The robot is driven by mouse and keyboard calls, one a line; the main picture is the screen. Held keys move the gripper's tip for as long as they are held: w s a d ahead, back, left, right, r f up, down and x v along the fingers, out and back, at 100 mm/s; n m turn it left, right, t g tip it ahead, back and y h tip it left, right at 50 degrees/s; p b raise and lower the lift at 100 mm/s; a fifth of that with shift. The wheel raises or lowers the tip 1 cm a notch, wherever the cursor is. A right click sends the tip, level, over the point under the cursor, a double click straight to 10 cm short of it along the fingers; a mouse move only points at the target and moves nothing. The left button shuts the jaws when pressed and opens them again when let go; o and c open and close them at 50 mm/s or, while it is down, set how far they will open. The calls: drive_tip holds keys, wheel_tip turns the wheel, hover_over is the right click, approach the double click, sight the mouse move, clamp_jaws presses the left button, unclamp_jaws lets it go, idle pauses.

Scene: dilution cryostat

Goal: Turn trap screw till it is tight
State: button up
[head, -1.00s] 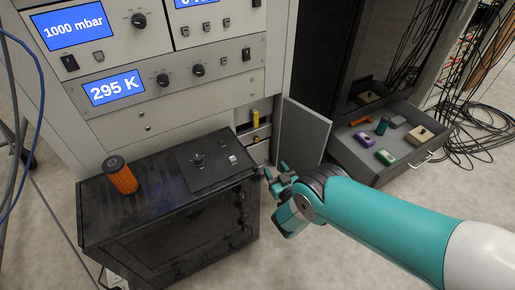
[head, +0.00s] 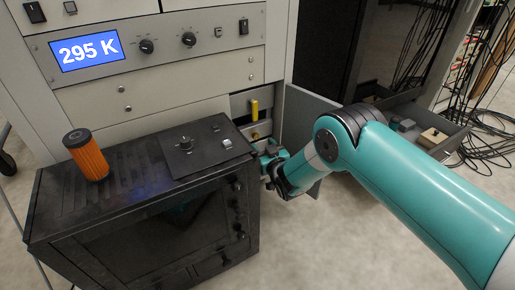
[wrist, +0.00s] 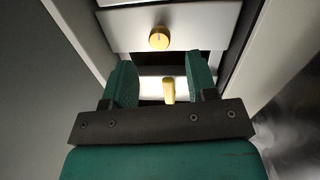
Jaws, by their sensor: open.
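Two brass-yellow fittings sit on light panels in the narrow recess of the cabinet. One is a round knob (wrist: 159,38), which also shows in the head view (head: 254,136). The other is a longer handle (wrist: 168,90), upright in the head view (head: 254,110). I cannot tell which is the trap screw. My gripper (head: 266,160) is open at the recess mouth, below both fittings in the head view. In the wrist view my gripper (wrist: 160,82) has its fingers left and right of the long handle, with the round knob beyond the tips. No contact shows.
A black box unit (head: 130,222) stands just left of my gripper, with an orange cylinder (head: 86,155) on top. An open grey door (head: 308,112) borders the recess on the right. An open drawer (head: 452,138) and loose cables lie farther right.

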sight(256, 137)
drive_tip(key=b+x, duration=0.2)
drive_tip(key=x, duration=0.1)
drive_tip(key=shift+w+a+f+b, duration=0.2)
drive_tip(key=shift+w+f+b, duration=0.1)
drive_tip(key=shift+b, duration=0.1)
drive_tip(key=shift+w+a+r+b, duration=0.25)
drive_tip(key=shift+w+b, duration=0.05)
drive_tip(key=shift+w, duration=0.2)
drive_tip(key=shift+c, duration=0.4)
drive_tip(key=c, duration=0.8)
drive_tip(key=shift+c, duration=0.2)
